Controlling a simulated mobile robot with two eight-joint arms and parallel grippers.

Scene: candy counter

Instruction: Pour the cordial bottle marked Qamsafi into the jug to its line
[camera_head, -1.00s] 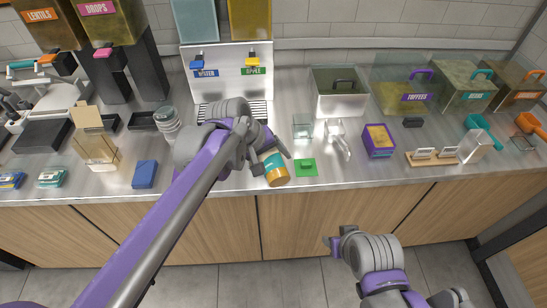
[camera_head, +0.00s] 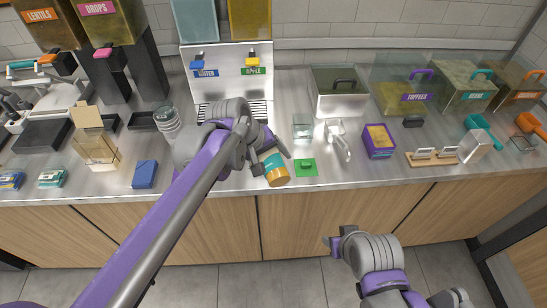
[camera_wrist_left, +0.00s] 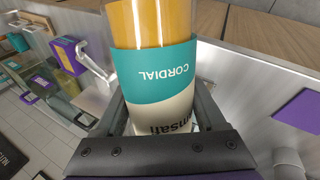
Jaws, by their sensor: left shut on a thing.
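My left gripper (camera_head: 268,160) is shut on the cordial bottle (camera_head: 276,172), near the counter's front edge. The bottle holds amber liquid and has a teal and cream label. In the left wrist view the bottle (camera_wrist_left: 155,75) fills the middle between the fingers; "CORDIAL" and part of a name ending in "msafi" read upside down. A clear square vessel (camera_head: 303,124) stands behind and right of the bottle, apart from it. I cannot tell whether it is the jug, and no fill line shows. My right gripper (camera_head: 334,244) is low in front of the counter, away from these things.
A green card-like piece (camera_head: 306,168) lies just right of the bottle. A metal piece with a handle (camera_head: 338,138) and a purple box (camera_head: 378,140) stand further right. A dispenser with water and apple taps (camera_head: 228,75) is behind. A blue box (camera_head: 145,174) is left.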

